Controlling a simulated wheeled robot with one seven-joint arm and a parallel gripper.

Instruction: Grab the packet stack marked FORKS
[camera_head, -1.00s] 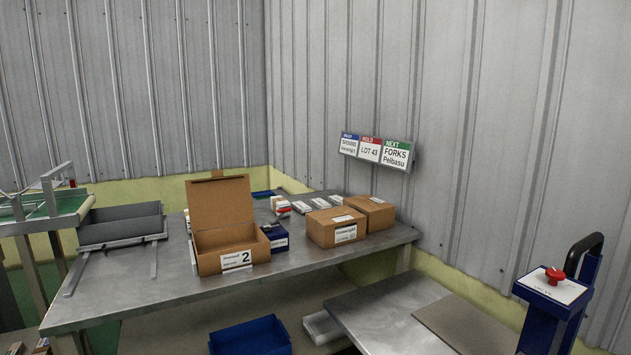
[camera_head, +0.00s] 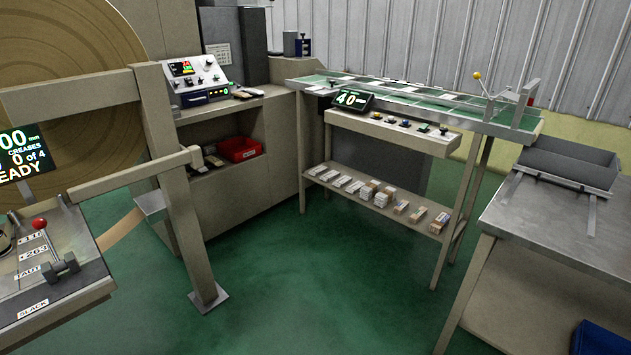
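Several small packet stacks (camera_head: 370,189) stand in a row on the low shelf (camera_head: 345,170) under the conveyor in the middle of the view. Some are white and some at the right end are brownish. Their labels are too small to read, so I cannot tell which one is marked FORKS. My gripper is not in view.
Green floor (camera_head: 290,280) is open in front of the shelf. A machine post (camera_head: 180,200) with a foot plate and a lever panel (camera_head: 45,260) stand at left. A steel table (camera_head: 550,215) with a grey tray (camera_head: 568,165) is at right. A red bin (camera_head: 240,149) sits under the control box.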

